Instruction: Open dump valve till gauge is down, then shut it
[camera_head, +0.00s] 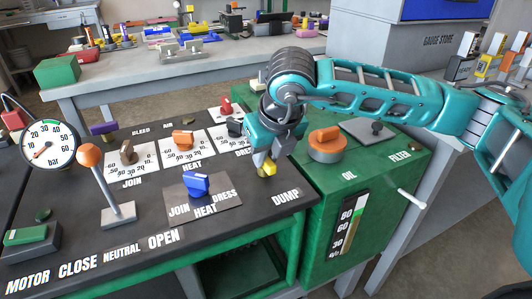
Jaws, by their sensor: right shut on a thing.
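My right gripper (265,161) reaches in from the right, points down and is shut on the yellow dump valve knob (268,170). The knob stands on the dark cart top above the DUMP label (286,195); the gripper hides part of it. The round white pressure gauge (48,146) stands at the left, marked in bar. Its thin reddish needle appears to point to the lower left, near the low end of the scale; the exact reading is too small to tell. My left gripper is not in view.
An orange-topped lever (90,159) stands at the left of the panel. A blue selector knob (196,184) sits left of my gripper. The green oil unit with its orange cap (325,143) is close on the right. A grey workbench (150,82) with tools stands behind.

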